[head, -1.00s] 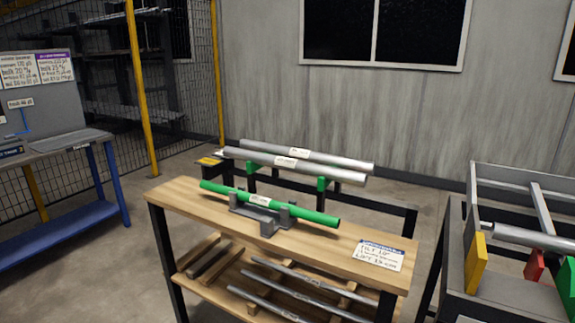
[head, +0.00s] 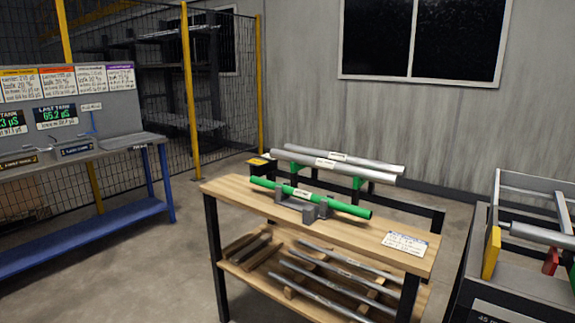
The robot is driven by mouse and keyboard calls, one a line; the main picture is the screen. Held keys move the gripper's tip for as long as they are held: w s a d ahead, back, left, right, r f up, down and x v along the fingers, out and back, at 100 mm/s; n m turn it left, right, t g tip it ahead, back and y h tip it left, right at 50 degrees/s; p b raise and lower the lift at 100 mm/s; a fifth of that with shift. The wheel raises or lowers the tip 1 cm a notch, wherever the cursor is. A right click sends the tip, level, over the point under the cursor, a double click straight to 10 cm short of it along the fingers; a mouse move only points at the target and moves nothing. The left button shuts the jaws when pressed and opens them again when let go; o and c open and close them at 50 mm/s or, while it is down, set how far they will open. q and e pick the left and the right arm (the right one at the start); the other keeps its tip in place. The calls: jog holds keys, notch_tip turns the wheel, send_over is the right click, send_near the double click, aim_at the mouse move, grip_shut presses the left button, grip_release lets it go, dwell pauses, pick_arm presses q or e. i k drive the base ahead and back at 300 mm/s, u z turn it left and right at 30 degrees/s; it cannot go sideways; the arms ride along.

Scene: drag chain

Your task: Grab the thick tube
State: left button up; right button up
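A green tube (head: 345,207) with a white label rests in a grey cradle (head: 303,209) on a wooden-topped bench (head: 237,190). Behind it, two thicker-looking grey tubes lie on a rack with green supports: a front one (head: 370,175) and a rear one (head: 382,164), each with a label. Several thin grey rods (head: 320,278) lie on the bench's lower shelf. Which tube the task calls thick is not marked legibly. Neither of my grippers shows in the head view.
A blue-legged workbench (head: 130,210) with a sign board stands at left. A metal frame with a yellow plate (head: 491,252) and a grey roller (head: 540,236) stands at right. A label card (head: 405,243) lies on the bench. Floor (head: 170,280) between the benches is clear.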

aim_at(365, 174)
jog(key=u, duration=0.7)
jog(key=i, duration=0.75)
jog(key=u, duration=0.3)
